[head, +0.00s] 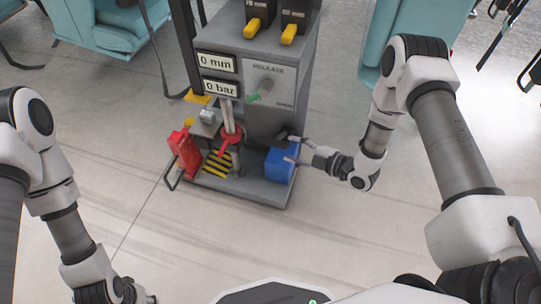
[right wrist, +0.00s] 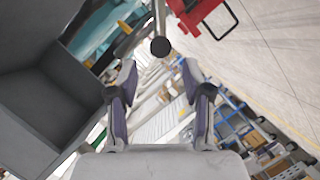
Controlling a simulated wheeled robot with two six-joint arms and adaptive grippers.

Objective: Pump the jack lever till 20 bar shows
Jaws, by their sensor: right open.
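The grey jack unit (head: 268,60) stands ahead, with displays reading "0 mm" (head: 216,63) and "0 bar" (head: 220,89). Below them a silver upright rod (head: 227,115) meets a red fitting (head: 231,138). In the right wrist view, a rod with a dark round knob (right wrist: 160,47) points towards my right gripper (right wrist: 158,75), just beyond its spread fingertips. That gripper is open and empty; in the head view it is beside the unit, above the blue box (head: 279,167). My left gripper (head: 145,298) is at the bottom edge, mostly cut off.
A red container with a handle (head: 184,153) stands at the base's left, near a yellow-black striped patch (head: 217,163). Teal seats (head: 110,28) stand behind. Floor in front is clear.

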